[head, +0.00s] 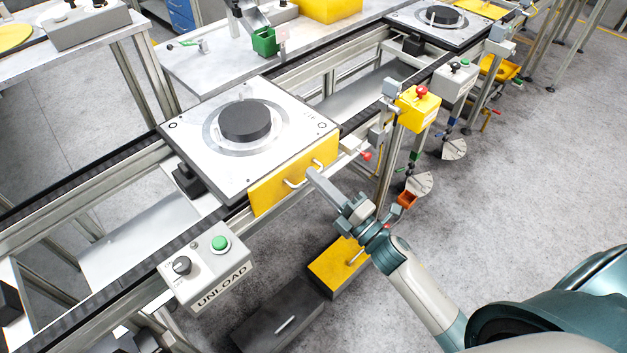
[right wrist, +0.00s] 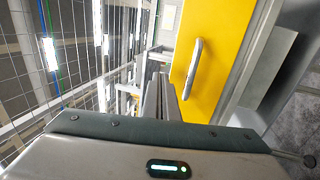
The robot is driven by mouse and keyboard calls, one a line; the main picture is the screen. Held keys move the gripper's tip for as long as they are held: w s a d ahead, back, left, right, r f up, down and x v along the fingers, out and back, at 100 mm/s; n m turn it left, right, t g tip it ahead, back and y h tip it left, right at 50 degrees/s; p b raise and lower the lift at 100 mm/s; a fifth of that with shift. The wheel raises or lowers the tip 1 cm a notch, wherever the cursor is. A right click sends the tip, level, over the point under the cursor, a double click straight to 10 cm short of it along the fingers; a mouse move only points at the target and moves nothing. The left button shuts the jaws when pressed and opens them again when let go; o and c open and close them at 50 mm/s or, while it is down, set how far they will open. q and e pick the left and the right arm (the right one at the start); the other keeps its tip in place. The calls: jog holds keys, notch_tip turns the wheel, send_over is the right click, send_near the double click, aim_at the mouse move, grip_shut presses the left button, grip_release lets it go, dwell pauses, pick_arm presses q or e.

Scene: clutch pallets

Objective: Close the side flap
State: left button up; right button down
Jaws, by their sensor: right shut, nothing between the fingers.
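The side flap is a yellow panel (head: 268,191) with two pale handles, along the near side of the white pallet (head: 205,165), which carries a round black disc (head: 245,121). My right gripper (head: 313,175) is shut and empty, its tips close to the flap's right-hand handle. I cannot tell whether they touch. In the right wrist view the yellow flap (right wrist: 215,45) and one handle (right wrist: 193,68) show just to the right of the shut fingers (right wrist: 162,88). My left gripper is not in view.
The conveyor rail runs diagonally past the pallet. An UNLOAD button box (head: 207,268) stands at the lower left and a yellow box with a red button (head: 418,108) at the right. A yellow-topped block (head: 335,270) and a dark box (head: 278,318) sit below.

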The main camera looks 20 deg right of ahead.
jog(key=s+d+b, duration=0.3)
jog(key=s, duration=0.5)
jog(key=shift+s+d, duration=0.35)
jog(key=shift+d, duration=0.05)
dwell(0.3)
